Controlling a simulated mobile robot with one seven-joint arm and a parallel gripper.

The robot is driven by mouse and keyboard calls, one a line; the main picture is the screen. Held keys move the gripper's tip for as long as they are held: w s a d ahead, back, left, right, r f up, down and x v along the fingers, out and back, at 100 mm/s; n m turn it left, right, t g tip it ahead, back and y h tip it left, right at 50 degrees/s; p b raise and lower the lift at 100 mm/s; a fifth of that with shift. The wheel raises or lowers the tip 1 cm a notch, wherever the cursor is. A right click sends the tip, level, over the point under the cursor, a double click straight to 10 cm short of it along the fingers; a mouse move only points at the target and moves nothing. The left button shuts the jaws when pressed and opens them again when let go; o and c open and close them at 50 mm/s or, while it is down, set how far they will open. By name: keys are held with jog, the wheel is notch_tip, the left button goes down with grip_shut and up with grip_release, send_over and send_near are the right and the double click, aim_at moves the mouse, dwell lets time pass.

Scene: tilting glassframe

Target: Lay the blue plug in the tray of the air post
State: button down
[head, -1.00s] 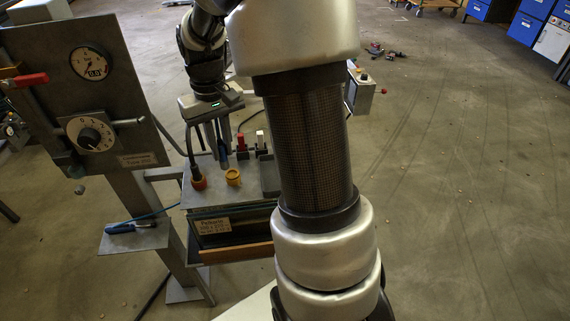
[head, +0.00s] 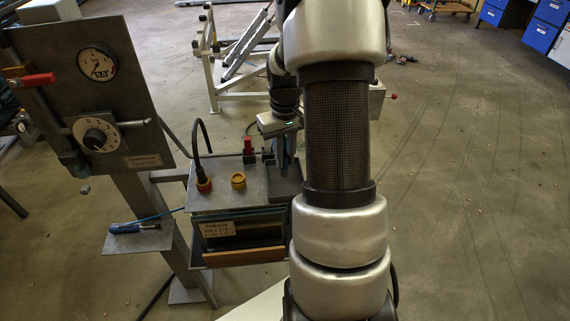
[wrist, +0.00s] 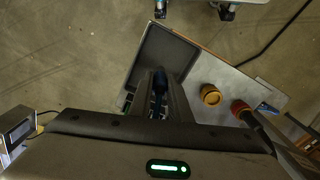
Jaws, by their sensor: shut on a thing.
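My gripper (head: 285,158) is shut on the blue plug, which shows between the fingers in the wrist view (wrist: 159,84). The fingers and plug point down over the dark grey rimmed tray (head: 284,190) at the right of the metal top. In the wrist view, the near part of the tray (wrist: 165,48) is hidden behind the fingers, and its visible floor is empty. I cannot tell how high the plug is above the tray floor. My arm covers part of the right side in the head view.
Left of the tray stand an open yellow socket (head: 238,181) and a red socket (head: 204,185) with a black hose rising from it. A red lever (head: 248,147) stands behind. A gauge panel (head: 85,100) rises at the left. A blue-handled tool (head: 130,228) lies on a small shelf.

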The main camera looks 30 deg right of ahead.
jog(key=shift+f, duration=1.2)
jog(key=shift+f, duration=0.2)
jog(key=c, duration=1.6)
grip_release()
jog(key=shift+c, duration=0.2)
notch_tip(320, 180, up, 12)
jog(key=shift+r+p, duration=0.25)
jog(key=shift+p, duration=0.65)
